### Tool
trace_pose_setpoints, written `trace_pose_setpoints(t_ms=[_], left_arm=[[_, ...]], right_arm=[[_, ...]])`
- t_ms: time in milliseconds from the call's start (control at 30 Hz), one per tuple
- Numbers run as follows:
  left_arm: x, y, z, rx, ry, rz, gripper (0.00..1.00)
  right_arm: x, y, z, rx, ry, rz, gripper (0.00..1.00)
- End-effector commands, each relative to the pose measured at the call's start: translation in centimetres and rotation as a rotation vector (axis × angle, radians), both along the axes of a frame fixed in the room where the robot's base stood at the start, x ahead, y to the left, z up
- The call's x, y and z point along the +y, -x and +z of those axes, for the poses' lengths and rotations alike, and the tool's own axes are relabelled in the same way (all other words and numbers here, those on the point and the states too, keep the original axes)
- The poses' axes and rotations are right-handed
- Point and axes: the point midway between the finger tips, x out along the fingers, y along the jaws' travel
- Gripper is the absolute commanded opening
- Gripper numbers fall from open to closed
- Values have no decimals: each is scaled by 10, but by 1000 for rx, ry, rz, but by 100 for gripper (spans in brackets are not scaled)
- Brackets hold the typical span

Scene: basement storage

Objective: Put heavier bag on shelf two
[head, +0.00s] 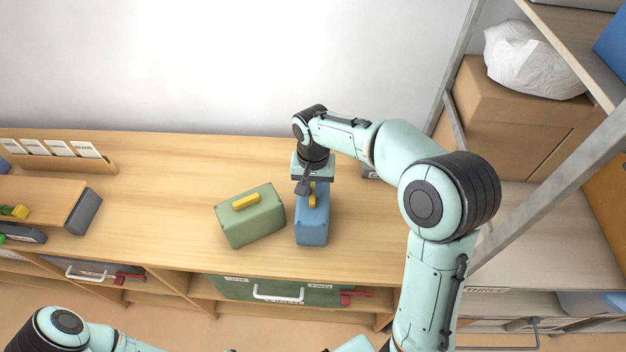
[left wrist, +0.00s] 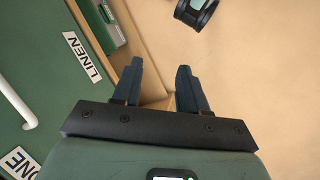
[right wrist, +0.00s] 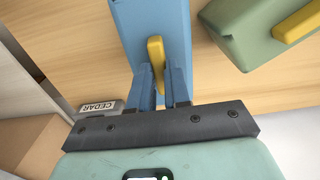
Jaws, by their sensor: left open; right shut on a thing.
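A blue bag (head: 312,228) with a yellow handle stands on the wooden counter (head: 370,235). A green bag (head: 250,219) with a yellow handle stands to its left, slightly turned. My right gripper (head: 313,190) is over the blue bag and shut on its yellow handle, which shows between the fingers in the right wrist view (right wrist: 155,60). I cannot tell whether the blue bag is lifted off the counter. My left gripper (left wrist: 157,75) is open and empty, beside the green front labelled LINEN.
A green drawer front (head: 270,292) with a white handle is under the counter. A red latch (head: 357,297) is beside it. Shelving with a cardboard box (head: 510,110) and white sack (head: 530,60) stands at right. A card holder (head: 85,160) is at left.

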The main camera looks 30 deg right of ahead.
Motion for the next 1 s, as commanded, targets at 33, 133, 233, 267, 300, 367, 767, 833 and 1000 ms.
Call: trace_pose_setpoints(t_ms=[33, 133, 233, 267, 300, 367, 767, 833, 1000], left_arm=[[0, -1, 1, -1, 0, 0, 43], [0, -1, 1, -1, 0, 0, 43], [0, -1, 1, -1, 0, 0, 43], [0, 0, 0, 0, 0, 0, 43], [0, 0, 0, 0, 0, 0, 43], [0, 1, -2, 1, 0, 0, 43], [0, 1, -1, 0, 0, 0, 43], [0, -2, 2, -2, 0, 0, 43], [0, -5, 5, -6, 0, 0, 43]], right_arm=[[0, -2, 3, -8, -1, 0, 0], [0, -2, 3, -8, -1, 0, 0], [0, -2, 3, -8, -1, 0, 0], [0, -2, 2, -8, -1, 0, 0], [0, -2, 1, -7, -2, 0, 0], [0, -1, -1, -7, -2, 0, 0], [0, 0, -1, -1, 0, 0, 42], [0, -1, 3, -2, 0, 0, 42], [0, -2, 29, -8, -1, 0, 42]])
